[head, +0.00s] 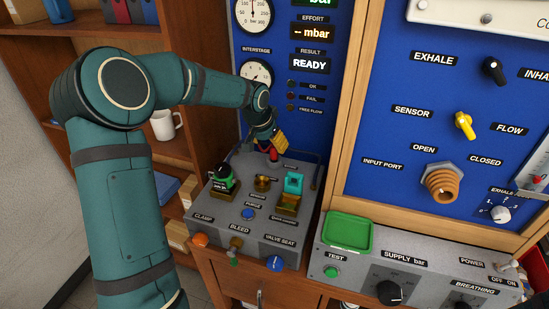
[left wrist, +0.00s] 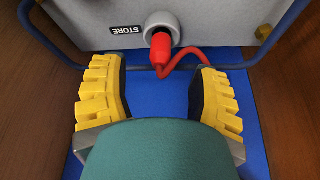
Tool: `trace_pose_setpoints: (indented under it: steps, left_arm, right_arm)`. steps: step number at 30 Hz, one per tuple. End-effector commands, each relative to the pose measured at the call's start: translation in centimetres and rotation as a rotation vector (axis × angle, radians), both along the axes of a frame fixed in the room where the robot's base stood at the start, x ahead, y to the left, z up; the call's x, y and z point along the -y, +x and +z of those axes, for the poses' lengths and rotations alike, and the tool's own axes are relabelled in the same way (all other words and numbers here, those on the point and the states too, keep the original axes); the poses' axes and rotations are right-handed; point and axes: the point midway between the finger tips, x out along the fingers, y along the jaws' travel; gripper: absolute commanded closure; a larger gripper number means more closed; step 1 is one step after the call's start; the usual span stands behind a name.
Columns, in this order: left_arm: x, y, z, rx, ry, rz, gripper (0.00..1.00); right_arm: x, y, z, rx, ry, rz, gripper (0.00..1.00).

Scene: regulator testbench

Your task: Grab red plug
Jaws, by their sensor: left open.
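The red plug (left wrist: 160,54) sits in a round grey socket beside the STORE label in the left wrist view, with a red cable bending off to the right. In the head view the red plug (head: 274,156) shows small at the back of the grey test box, just below my gripper. My left gripper (left wrist: 158,74) is open, its yellow-padded fingers spread to either side below the plug, with nothing between their pads. In the head view the left gripper (head: 276,143) is partly hidden by its own wrist. My right gripper is not in view.
The grey test box (head: 225,228) carries a green-topped part (head: 222,178), a brass fitting (head: 262,183) and a teal block (head: 294,183). A dark blue rail (left wrist: 235,66) runs near the socket. Wooden walls stand close on both sides. A green tray (head: 348,232) lies to the right.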

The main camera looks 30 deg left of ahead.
Motion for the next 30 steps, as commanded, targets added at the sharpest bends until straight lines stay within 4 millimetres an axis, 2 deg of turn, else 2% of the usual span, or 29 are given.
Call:
trace_pose_setpoints:
  steps: [1,8,17,26,27,29,30]
  left_arm:
    - [0.0,0.2,-0.6,0.000,-0.001,-0.001,0.39]
    - [0.0,0.9,-1.9,-0.001,-0.001,0.000,0.39]
    - [-0.1,2.9,-5.4,0.000,-0.001,0.000,0.39]
    - [-0.1,3.1,-5.8,0.001,0.000,0.000,0.39]
    - [-0.1,3.1,-5.8,0.001,0.000,0.000,0.40]
    - [-0.1,3.1,-5.8,0.001,0.000,0.000,0.61]
    - [-0.1,3.1,-5.8,0.001,0.000,0.000,0.76]
  right_arm:
    - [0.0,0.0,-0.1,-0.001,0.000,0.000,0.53]
    - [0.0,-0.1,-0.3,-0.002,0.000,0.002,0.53]
    - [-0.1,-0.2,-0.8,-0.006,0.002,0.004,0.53]
    - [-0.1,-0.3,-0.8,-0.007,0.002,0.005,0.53]
    - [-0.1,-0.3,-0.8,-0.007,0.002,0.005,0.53]
    - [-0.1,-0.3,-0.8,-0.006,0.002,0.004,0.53]
    - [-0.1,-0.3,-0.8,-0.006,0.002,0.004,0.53]
